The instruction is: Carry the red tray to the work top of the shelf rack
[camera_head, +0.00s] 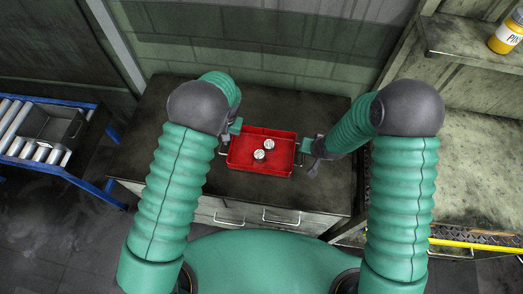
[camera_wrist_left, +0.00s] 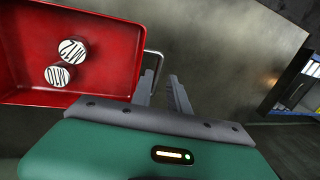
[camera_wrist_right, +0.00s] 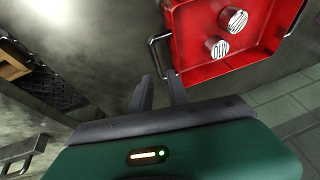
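The red tray (camera_head: 240,161) rests on a dark cabinet top in the middle of the head view, with two pale labelled cylinders (camera_head: 264,150) in it. My left gripper (camera_head: 229,134) is at the tray's left handle; in the left wrist view its fingers (camera_wrist_left: 162,92) are apart, with the handle (camera_wrist_left: 157,62) close by them. My right gripper (camera_head: 309,149) is at the right handle; in the right wrist view its fingers (camera_wrist_right: 160,90) are apart beside the handle (camera_wrist_right: 152,45). Neither is closed on a handle. The shelf rack's work top (camera_head: 475,165) is at the right.
A shelf (camera_head: 465,45) with a yellow labelled container (camera_head: 506,34) stands above the work top. A roller conveyor (camera_head: 22,118) with a grey bin (camera_head: 55,126) is at the left. The cabinet (camera_head: 165,98) has drawers in front and a wall behind.

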